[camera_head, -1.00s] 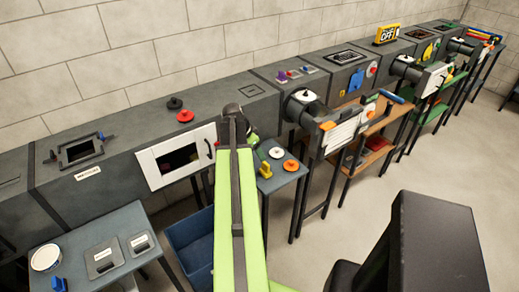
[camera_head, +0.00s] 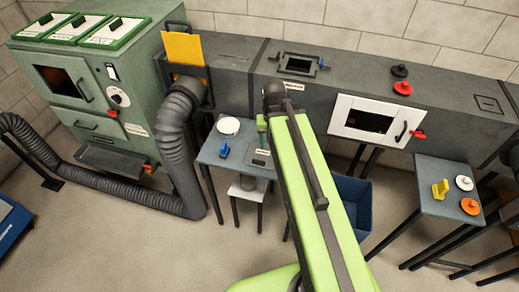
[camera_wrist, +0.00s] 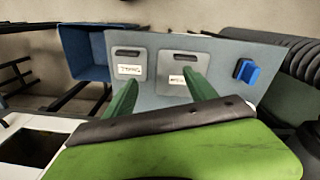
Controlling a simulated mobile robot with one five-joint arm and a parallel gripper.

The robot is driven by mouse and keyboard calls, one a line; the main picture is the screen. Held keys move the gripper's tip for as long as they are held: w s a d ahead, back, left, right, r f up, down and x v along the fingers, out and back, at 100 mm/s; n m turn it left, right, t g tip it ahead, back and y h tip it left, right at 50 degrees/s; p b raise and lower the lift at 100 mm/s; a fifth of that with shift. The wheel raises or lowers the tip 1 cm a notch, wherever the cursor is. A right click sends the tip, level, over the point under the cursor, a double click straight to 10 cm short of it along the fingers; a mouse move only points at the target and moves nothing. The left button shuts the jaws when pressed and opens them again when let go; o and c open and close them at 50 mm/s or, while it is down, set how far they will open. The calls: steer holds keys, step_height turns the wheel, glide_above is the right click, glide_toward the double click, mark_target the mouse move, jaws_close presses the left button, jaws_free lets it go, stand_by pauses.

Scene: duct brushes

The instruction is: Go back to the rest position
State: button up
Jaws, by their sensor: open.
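My gripper (camera_wrist: 158,92) is open and empty in the wrist view, with two green fingers standing apart. Beyond the fingers is a small grey table (camera_wrist: 228,57) with two grey labelled plates, the left plate (camera_wrist: 129,68) and the right plate (camera_wrist: 180,72), and a blue clip-like piece (camera_wrist: 247,72). In the head view my lime-green arm reaches up the middle, and its far end is in front of the grey duct, beside the small table (camera_head: 213,150). The fingers are mostly hidden there behind the arm.
A white hatch (camera_head: 369,121) is on the duct front, and a framed opening (camera_head: 299,65) is on its top. A blue bin (camera_head: 354,203) stands below. A green cabinet (camera_head: 98,87) with a thick hose (camera_head: 178,130) is at left. A right-hand table (camera_head: 452,190) holds a yellow piece and discs. Foreground floor is clear.

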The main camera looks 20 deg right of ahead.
steer(key=s+a+n, duration=0.1)
steer(key=a+n, duration=0.2)
steer(key=a, duration=0.5)
steer(key=shift+y, duration=0.3)
steer(key=shift+c, duration=0.2)
